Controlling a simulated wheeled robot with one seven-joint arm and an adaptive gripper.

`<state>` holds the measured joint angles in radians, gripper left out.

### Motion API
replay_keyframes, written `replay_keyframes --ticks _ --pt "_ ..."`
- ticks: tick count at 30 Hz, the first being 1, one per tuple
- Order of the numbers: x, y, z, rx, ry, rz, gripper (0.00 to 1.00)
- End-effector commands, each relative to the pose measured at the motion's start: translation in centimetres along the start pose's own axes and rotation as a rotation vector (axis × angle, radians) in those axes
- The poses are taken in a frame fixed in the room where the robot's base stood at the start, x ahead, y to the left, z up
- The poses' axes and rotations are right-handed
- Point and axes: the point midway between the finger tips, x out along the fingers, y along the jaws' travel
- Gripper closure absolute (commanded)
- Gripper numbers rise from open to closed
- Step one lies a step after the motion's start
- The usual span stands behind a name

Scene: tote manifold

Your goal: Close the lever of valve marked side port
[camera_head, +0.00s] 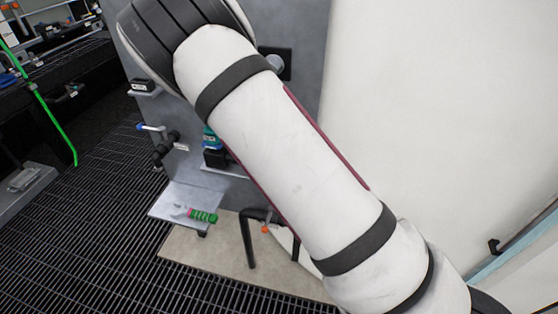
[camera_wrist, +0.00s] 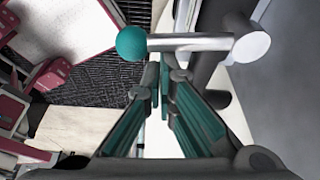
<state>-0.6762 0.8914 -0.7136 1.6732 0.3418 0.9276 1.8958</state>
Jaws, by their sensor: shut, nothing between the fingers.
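In the wrist view, a lever with a teal ball knob (camera_wrist: 131,43) and a silver bar (camera_wrist: 195,43) lies sideways across the upper middle. Its right end meets a pale round hub (camera_wrist: 251,46). No marking is readable, so I cannot tell that this is the side port valve. My gripper (camera_wrist: 165,78), with teal-sided fingers, is shut and empty. Its tips are just below the bar in the picture, near the knob; I cannot tell whether they touch. In the head view my arm hides the middle, and the gripper cannot be made out clearly.
In the head view, a blue-tipped lever (camera_head: 150,127) sticks out from the grey panel (camera_head: 297,22). A small shelf (camera_head: 172,199) below holds a green-gripped item (camera_head: 203,215). A green hose (camera_head: 55,123) hangs at left. Dark grating (camera_head: 90,235) covers the open floor at left.

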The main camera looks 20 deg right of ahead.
Motion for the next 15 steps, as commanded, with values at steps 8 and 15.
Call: replay_keyframes --ticks 8,15 --pt "-0.22 0.21 0.72 -0.008 -0.001 -0.003 1.00" --pt "-0.28 0.27 0.86 -0.009 -0.001 -0.003 1.00"
